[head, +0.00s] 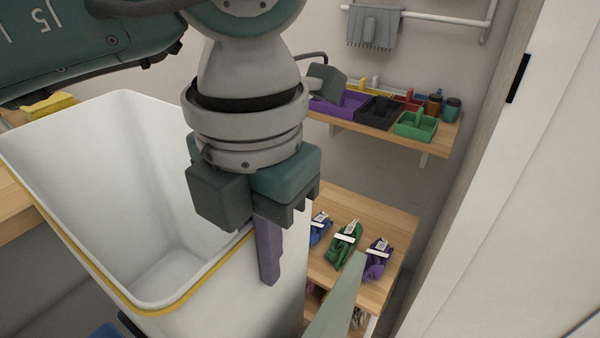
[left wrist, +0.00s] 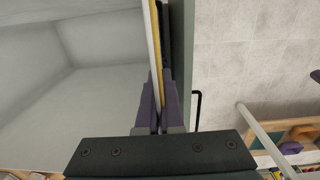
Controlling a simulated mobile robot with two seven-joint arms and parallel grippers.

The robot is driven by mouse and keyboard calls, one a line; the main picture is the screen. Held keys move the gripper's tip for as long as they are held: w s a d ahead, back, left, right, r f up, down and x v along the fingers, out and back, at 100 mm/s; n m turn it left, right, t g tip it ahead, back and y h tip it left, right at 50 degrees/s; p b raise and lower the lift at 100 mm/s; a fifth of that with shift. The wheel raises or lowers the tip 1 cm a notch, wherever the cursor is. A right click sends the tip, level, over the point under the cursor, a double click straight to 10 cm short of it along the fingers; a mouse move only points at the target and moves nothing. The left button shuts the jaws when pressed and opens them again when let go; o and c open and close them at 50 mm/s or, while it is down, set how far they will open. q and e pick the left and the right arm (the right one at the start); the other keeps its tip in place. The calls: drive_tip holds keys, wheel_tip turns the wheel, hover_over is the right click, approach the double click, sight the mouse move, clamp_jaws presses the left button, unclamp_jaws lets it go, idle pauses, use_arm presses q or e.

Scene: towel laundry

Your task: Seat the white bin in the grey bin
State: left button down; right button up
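The white bin (head: 85,140), with a yellow band under its rim, fills the left of the head view, tilted and open at the top. My left gripper (head: 268,262) is at its right rim, one purple finger outside the wall. In the left wrist view, the purple fingers (left wrist: 159,108) close on the rim of the white bin (left wrist: 100,95), one on each side. I see no clear grey bin. A grey-green slab (head: 337,302) stands at the bottom of the head view; I cannot tell whether it belongs to the grey bin. My right gripper is not in view.
A low wooden table (head: 388,222) to the right holds blue, green and purple tagged bundles. A wall shelf (head: 442,137) carries coloured trays and jars. A grey towel (head: 375,27) hangs on a rail. A white panel (head: 510,190) bounds the right.

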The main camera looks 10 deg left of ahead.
use_arm(q)
drive_tip(key=b, duration=0.3)
hover_over(274, 336)
drive_tip(key=shift+s+f, duration=0.1)
drive_tip(key=shift+f, duration=2.2)
drive_tip(key=shift+b, duration=0.35)
drive_tip(key=shift+f, duration=0.15)
drive_tip(key=shift+f+b, duration=2.65)
drive_tip(key=shift+f, duration=0.25)
drive_tip(key=shift+f+b, duration=2.6)
drive_tip(key=shift+f, duration=0.5)
